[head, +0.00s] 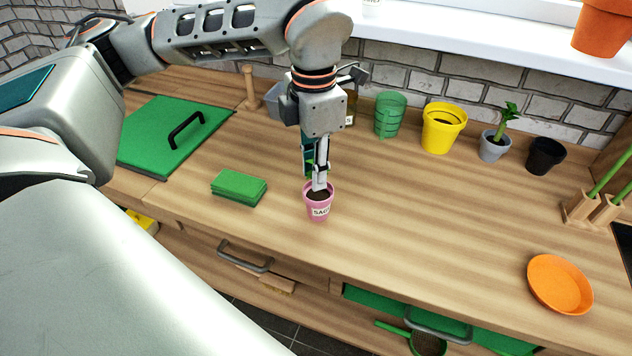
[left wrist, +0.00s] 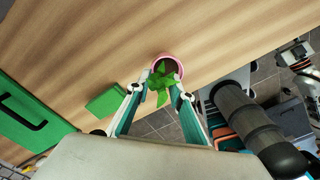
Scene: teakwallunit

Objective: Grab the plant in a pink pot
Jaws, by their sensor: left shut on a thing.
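The pink pot (head: 319,207) has a white label and dark soil, and is near the front edge of the wooden counter. In the left wrist view the same pink pot (left wrist: 175,64) shows with its green leafy plant (left wrist: 160,82) between the fingers. My left gripper (head: 319,184) points down into the pot from above and is shut on the plant; its fingers (left wrist: 157,88) flank the leaves. I cannot tell whether the pot touches the counter.
A green sponge-like block (head: 239,187) and a green board with a handle (head: 165,140) lie to the left. Along the wall stand a green pot (head: 390,115), yellow pot (head: 442,130), grey potted plant (head: 494,146) and black pot (head: 545,156). An orange saucer (head: 560,284) lies right.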

